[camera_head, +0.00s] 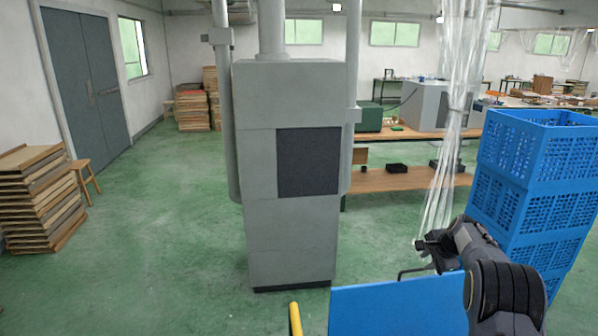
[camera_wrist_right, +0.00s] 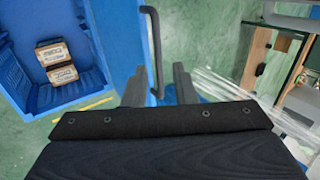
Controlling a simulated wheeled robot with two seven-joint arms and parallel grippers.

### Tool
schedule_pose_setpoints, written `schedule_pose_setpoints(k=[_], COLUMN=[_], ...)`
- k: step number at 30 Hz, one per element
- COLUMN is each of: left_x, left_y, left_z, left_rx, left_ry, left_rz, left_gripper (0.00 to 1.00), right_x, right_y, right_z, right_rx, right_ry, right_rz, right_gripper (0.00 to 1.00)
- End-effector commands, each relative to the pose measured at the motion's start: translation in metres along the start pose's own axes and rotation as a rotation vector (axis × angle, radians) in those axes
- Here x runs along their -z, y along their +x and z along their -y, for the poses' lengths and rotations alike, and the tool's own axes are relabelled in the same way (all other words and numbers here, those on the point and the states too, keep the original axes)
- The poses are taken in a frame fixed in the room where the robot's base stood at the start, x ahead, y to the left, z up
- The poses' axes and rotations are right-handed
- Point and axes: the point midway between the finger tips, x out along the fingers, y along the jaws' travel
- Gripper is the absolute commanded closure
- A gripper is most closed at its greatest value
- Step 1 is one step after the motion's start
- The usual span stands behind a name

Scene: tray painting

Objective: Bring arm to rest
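My right arm comes in from the lower right of the head view, and its gripper (camera_head: 432,246) is beyond the top edge of a blue panel (camera_head: 395,308). In the right wrist view the two fingers of the right gripper (camera_wrist_right: 159,86) stand apart. A thin dark bent bar (camera_wrist_right: 152,40) runs between them, with a gap visible on both sides. The bar also shows in the head view (camera_head: 412,271), near the gripper. My left gripper is in neither view.
Blue crates (camera_head: 530,190) are stacked close on the right of the right arm. A grey machine column (camera_head: 290,170) stands ahead. The wrist view shows a blue bin (camera_wrist_right: 22,95) with two cartons (camera_wrist_right: 55,72). Wooden trays (camera_head: 40,200) are stacked at left. Green floor (camera_head: 170,230) is open.

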Motion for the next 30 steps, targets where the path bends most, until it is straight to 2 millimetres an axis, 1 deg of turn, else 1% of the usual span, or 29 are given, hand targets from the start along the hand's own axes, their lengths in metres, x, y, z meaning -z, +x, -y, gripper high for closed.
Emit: schedule_pose_setpoints(k=[1,2,4,5,6,8,9,11,12,14,15,17,18,20,21,23,24,26,27,30], left_x=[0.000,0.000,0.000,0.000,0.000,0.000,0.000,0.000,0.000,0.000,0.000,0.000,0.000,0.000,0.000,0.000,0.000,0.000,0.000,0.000], left_y=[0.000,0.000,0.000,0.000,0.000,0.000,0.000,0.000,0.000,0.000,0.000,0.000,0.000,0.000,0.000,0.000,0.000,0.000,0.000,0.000], left_z=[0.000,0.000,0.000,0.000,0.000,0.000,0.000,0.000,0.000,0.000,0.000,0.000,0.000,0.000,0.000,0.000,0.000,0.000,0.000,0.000], left_rx=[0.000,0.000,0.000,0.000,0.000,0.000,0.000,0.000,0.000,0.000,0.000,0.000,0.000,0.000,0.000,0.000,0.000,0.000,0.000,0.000], left_ry=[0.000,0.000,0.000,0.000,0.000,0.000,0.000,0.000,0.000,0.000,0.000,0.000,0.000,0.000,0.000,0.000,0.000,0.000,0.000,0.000], left_rz=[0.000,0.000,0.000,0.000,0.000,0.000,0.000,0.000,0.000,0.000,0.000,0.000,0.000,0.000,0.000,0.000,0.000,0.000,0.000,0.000], left_gripper=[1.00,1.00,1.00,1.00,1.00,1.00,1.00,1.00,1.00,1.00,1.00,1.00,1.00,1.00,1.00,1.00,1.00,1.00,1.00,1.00], right_x=[-0.001,-0.003,-0.012,-0.017,-0.025,-0.039,-0.050,-0.067,-0.080,-0.099,-0.112,-0.133,-0.146,-0.167,-0.180,-0.199,-0.211,-0.228,-0.237,-0.254], right_y=[-0.021,-0.034,-0.066,-0.080,-0.098,-0.124,-0.141,-0.166,-0.182,-0.205,-0.220,-0.240,-0.252,-0.269,-0.278,-0.290,-0.297,-0.304,-0.307,-0.309], right_z=[-0.001,-0.003,-0.011,-0.015,-0.021,-0.033,-0.041,-0.054,-0.064,-0.081,-0.093,-0.113,-0.127,-0.150,-0.167,-0.193,-0.211,-0.237,-0.254,-0.290], right_rx=[0.009,0.012,0.020,0.023,0.029,0.038,0.045,0.058,0.067,0.080,0.090,0.105,0.114,0.128,0.135,0.145,0.151,0.156,0.158,0.157], right_ry=[-0.009,-0.020,-0.059,-0.079,-0.109,-0.160,-0.198,-0.259,-0.305,-0.376,-0.426,-0.507,-0.564,-0.652,-0.713,-0.808,-0.871,-0.963,-1.019,-1.139], right_rz=[0.011,0.021,0.050,0.064,0.084,0.114,0.134,0.164,0.183,0.209,0.224,0.245,0.258,0.273,0.280,0.288,0.291,0.291,0.289,0.281], right_gripper=[0.75,0.75,0.75,0.75,0.75,0.75,0.75,0.75,0.75,0.75,0.75,0.75,0.75,0.75,0.75,0.75,0.75,0.75,0.75,0.75])
